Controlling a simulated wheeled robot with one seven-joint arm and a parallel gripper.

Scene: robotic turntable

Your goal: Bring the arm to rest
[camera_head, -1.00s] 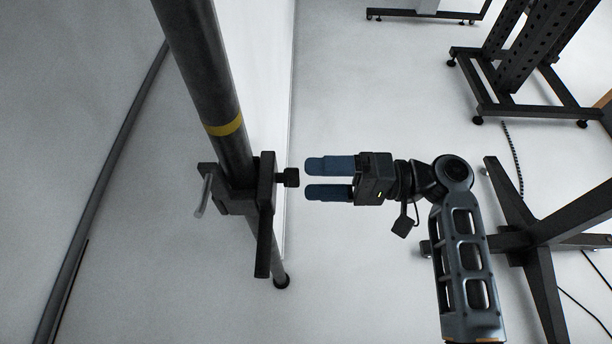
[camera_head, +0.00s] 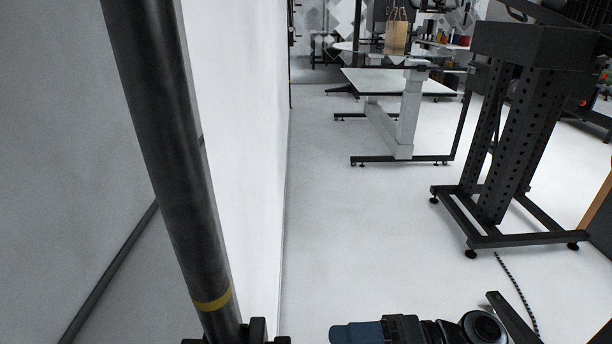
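My gripper (camera_head: 345,333) shows at the bottom edge of the head view, with blue fingers pointing left. Only its upper part is in the picture, so the gap between the fingers is cut off. Part of my arm shows to its right at the same edge. A dark pole (camera_head: 165,130) with a yellow band stands at the left. The top of a black clamp (camera_head: 258,331) on the pole shows left of my gripper, with a clear space between them.
A white panel (camera_head: 240,150) stands behind the pole. A striped cable (camera_head: 515,290) lies on the floor. The middle floor is clear.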

